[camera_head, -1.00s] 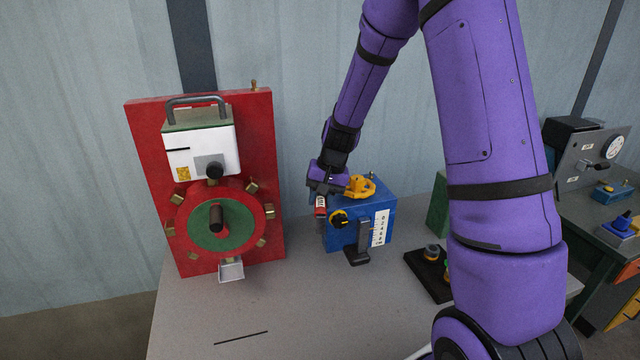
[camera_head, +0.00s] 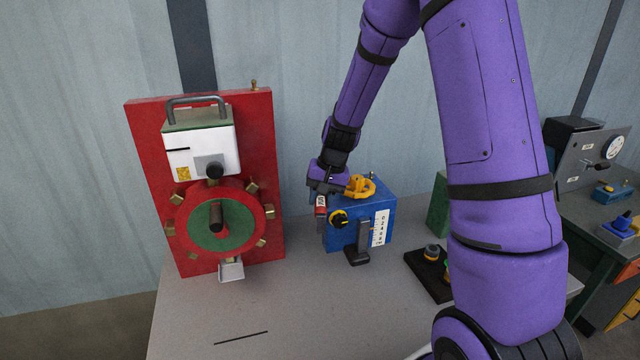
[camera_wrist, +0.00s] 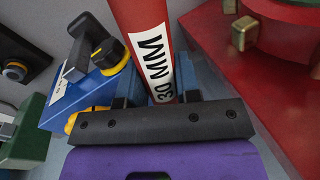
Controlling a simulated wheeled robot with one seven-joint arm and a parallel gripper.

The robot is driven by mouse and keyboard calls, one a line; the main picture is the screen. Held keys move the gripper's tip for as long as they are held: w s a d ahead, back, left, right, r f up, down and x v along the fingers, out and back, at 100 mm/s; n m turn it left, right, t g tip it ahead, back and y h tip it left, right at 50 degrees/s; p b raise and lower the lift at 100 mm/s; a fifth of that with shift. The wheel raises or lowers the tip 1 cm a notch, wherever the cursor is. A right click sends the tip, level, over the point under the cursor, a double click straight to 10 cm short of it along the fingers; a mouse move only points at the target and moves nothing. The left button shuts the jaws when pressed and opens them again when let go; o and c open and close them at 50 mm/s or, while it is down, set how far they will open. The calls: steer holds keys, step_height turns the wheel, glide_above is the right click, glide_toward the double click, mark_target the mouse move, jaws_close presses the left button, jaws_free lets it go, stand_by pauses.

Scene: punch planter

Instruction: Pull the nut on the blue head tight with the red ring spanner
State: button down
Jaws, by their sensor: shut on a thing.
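The red ring spanner (camera_wrist: 140,20) has a white label reading "30 MM". My gripper (camera_wrist: 151,95) is shut on its handle in the wrist view. In the head view the spanner (camera_head: 321,207) shows only as a short red piece below my gripper (camera_head: 322,194), at the left side of the blue head (camera_head: 346,235). The blue head (camera_wrist: 75,108) also shows left of the spanner in the wrist view. The spanner's ring end and the nut are hidden, so I cannot tell whether they meet.
A red panel (camera_head: 145,150) with a green-centred wheel (camera_head: 240,230) stands close on the left. The blue head carries a yellow handwheel (camera_head: 361,187), a black-and-yellow knob (camera_head: 340,219) and a scale. A dark tray (camera_head: 428,276) lies to the right.

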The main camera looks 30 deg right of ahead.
steer(key=shift+r, duration=1.55)
steer(key=shift+r, duration=2.45)
steer(key=shift+d, duration=0.1)
steer(key=shift+s+d+n, duration=0.15)
steer(key=shift+n, duration=0.15)
steer(key=shift+r, duration=0.15)
